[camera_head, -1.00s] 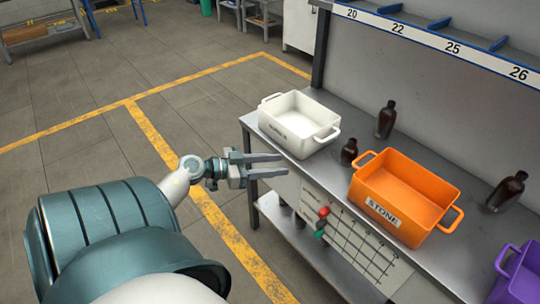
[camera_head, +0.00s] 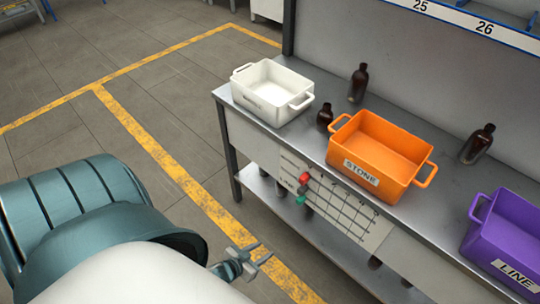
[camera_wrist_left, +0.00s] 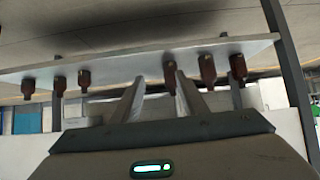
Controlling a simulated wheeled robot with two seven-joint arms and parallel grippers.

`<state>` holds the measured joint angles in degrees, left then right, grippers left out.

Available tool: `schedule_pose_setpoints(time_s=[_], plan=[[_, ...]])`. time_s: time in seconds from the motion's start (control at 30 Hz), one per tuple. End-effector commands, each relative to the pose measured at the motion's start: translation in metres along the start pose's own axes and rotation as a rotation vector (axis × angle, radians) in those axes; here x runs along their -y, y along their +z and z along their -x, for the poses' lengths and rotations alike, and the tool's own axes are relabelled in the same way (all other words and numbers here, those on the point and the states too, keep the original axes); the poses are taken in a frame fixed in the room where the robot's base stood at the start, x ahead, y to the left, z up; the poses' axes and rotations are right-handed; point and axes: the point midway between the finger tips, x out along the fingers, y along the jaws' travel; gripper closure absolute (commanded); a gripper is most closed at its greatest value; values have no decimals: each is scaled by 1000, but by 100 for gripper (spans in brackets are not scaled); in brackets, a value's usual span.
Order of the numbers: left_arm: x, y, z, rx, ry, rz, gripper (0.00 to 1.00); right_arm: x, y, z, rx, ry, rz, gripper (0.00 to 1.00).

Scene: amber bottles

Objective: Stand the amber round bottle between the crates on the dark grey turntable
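A short amber round bottle (camera_head: 325,116) stands on the grey workbench between the white crate (camera_head: 242,88) and the orange crate (camera_head: 345,160). I see no dark grey turntable in these views. My left gripper (camera_head: 267,251) is low in front of the bench, away from the bottle, its two fingers apart with nothing between them. In the left wrist view its fingers (camera_wrist_left: 158,98) are also apart, pointing towards a pale shelf with several dark bottles; that picture looks upside down. My right gripper is not in view.
Taller amber bottles stand behind the crates (camera_head: 358,84) and at the right (camera_head: 478,145). A purple crate (camera_head: 482,225) stands at the bench's right. A grid panel (camera_head: 335,205) hangs on the bench front. Below is a lower shelf (camera_head: 270,205) with several bottles. The floor at left is clear.

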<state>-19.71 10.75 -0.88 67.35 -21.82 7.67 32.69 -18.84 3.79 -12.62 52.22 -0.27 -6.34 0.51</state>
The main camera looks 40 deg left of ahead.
Motion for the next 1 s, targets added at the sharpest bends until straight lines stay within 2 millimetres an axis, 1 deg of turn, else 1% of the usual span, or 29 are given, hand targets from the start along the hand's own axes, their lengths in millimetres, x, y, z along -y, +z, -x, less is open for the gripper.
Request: schedule_pose_setpoints(time_s=[0.03,0.07,0.1,0.2,0.3,0.33,0.4,0.5,0.7,0.73,0.77,1.0], plan=[[-26,39,2,85,8,-13,61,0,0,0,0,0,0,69],[-39,61,5,134,14,-28,61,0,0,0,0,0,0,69],[-58,88,10,196,26,-48,61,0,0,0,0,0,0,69],[-96,142,25,328,66,-97,61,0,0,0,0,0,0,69],[-124,177,39,418,105,-135,61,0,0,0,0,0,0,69],[-130,184,42,436,115,-145,61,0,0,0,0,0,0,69],[-139,196,48,468,132,-160,61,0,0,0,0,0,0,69],[-144,203,52,485,142,-170,61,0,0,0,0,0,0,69],[-145,203,52,485,143,-171,61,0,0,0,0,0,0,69],[-144,203,52,485,142,-171,63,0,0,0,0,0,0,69],[-144,203,52,484,142,-171,69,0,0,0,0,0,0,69],[-144,202,52,483,142,-171,69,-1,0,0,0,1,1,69]])
